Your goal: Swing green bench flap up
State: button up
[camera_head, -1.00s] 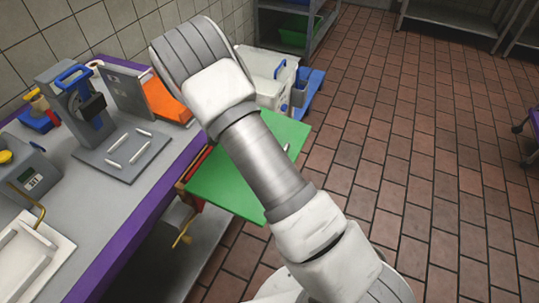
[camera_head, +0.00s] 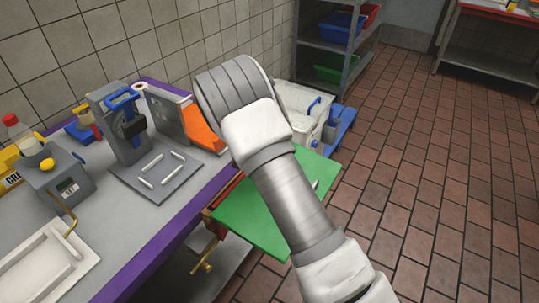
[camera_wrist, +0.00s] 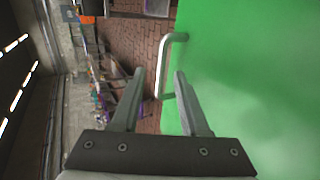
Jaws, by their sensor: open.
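The green bench flap (camera_head: 262,226) juts out from the bench's right side in the head view, beside the purple edge and partly hidden behind my arm. In the wrist view the flap (camera_wrist: 250,70) fills the right side. A pale bar handle (camera_wrist: 165,68) stands at the flap's edge there. My gripper (camera_wrist: 158,75) is open, its two fingers pointing toward the handle, with the handle's near end appearing between them; I cannot tell whether they touch it. In the head view my fingers are hidden behind my arm.
The grey bench (camera_head: 150,215) holds a press-like device (camera_head: 118,120), an orange-fronted unit (camera_head: 200,130) and a scale-like box (camera_head: 62,185). A white bin (camera_head: 300,108) stands behind the flap. A shelf rack (camera_head: 340,45) is at the back. The tiled floor at right is clear.

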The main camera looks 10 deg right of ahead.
jog(key=p+v, duration=1)
jog(key=v, duration=0.6)
jog(key=shift+p, duration=0.4)
jog(key=shift+a+f+p, duration=0.1)
jog(key=shift+p, duration=0.2)
